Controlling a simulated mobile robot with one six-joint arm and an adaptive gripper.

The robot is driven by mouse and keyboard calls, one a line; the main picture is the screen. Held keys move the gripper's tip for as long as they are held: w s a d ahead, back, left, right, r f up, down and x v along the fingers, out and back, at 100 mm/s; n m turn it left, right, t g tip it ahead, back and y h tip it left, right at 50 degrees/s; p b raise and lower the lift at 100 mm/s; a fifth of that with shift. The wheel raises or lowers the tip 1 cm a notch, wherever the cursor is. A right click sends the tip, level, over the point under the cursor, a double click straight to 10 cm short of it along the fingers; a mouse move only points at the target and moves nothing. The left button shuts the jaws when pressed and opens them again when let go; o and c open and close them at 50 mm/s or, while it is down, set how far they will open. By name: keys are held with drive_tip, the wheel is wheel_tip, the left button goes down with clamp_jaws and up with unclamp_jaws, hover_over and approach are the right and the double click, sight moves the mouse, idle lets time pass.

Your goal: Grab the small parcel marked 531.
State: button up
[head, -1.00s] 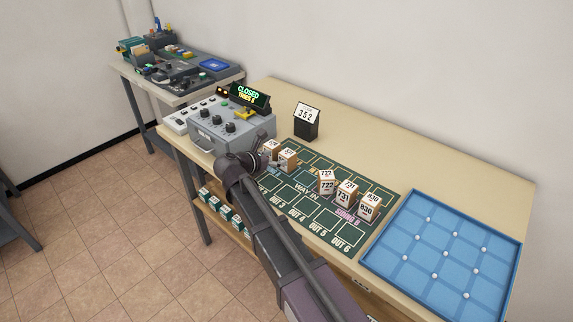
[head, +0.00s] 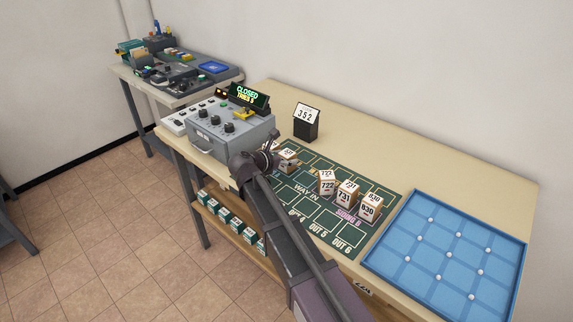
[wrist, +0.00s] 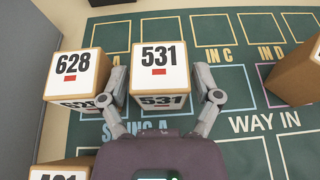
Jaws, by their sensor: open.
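The parcel marked 531 (wrist: 160,65) is a small box with a white top, black number and red mark, upright on the green mat. In the wrist view my gripper (wrist: 160,80) is open, with one finger on each side of it. The left finger lies in the narrow gap between it and the parcel marked 628 (wrist: 74,75). I cannot tell whether either finger touches a parcel. In the head view my gripper (head: 272,154) is low over the mat, beside a small parcel (head: 288,160) whose number is too small to read surely.
Another parcel (wrist: 60,172) shows at the wrist view's lower left, and a brown one (wrist: 295,75) at its right. Parcels 722 (head: 326,183), 731 (head: 346,195) and 930 (head: 369,207) stand on the mat. A grey control box (head: 230,135) is at left, a blue tray (head: 380,262) at right.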

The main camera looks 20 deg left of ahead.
drive_tip(key=shift+w+d+f, duration=0.15)
drive_tip(key=shift+w+d, duration=0.05)
drive_tip(key=shift+w, duration=0.2)
drive_tip(key=c, duration=1)
